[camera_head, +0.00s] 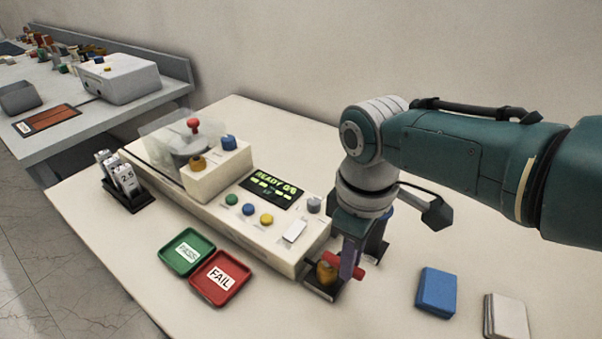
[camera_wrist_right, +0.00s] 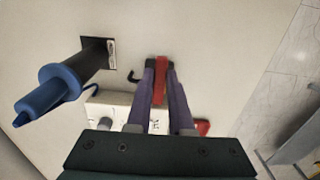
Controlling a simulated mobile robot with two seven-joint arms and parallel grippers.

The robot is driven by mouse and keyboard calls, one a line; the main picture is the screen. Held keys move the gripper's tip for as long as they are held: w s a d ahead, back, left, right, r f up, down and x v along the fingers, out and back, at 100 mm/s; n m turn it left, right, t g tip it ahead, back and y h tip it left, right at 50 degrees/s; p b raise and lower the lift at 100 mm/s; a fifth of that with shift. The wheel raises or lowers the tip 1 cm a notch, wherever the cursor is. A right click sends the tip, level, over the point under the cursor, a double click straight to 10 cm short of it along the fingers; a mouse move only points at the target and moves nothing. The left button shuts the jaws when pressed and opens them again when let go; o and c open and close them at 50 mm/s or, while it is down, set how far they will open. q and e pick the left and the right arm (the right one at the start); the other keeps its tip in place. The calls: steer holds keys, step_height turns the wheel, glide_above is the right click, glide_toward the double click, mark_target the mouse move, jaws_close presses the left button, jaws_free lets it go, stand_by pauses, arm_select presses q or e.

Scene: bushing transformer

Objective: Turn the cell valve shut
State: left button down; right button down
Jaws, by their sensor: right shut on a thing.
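The red valve handle (camera_head: 345,265) is at the right front end of the cream tester (camera_head: 285,262), beside an amber, rounded part (camera_head: 326,273). My right gripper (camera_head: 350,262) comes down on the handle from above, with its purple fingers closed on it. In the right wrist view, the red handle (camera_wrist_right: 159,80) is a narrow bar between the two fingertips (camera_wrist_right: 159,72). The fingers hide part of the handle and what it is fixed to. My left gripper is in neither view.
A blue-topped tool (camera_wrist_right: 62,82) stands on a black base close to the gripper. Green PASS (camera_head: 187,252) and red FAIL (camera_head: 220,278) trays lie in front of the tester. A blue block (camera_head: 436,292) and pale block (camera_head: 505,316) lie at right. The table behind the tester is clear.

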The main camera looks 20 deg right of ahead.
steer(key=c, duration=0.8)
jaws_free()
step_height(320, 180, up, 10)
steer(key=p, duration=0.4)
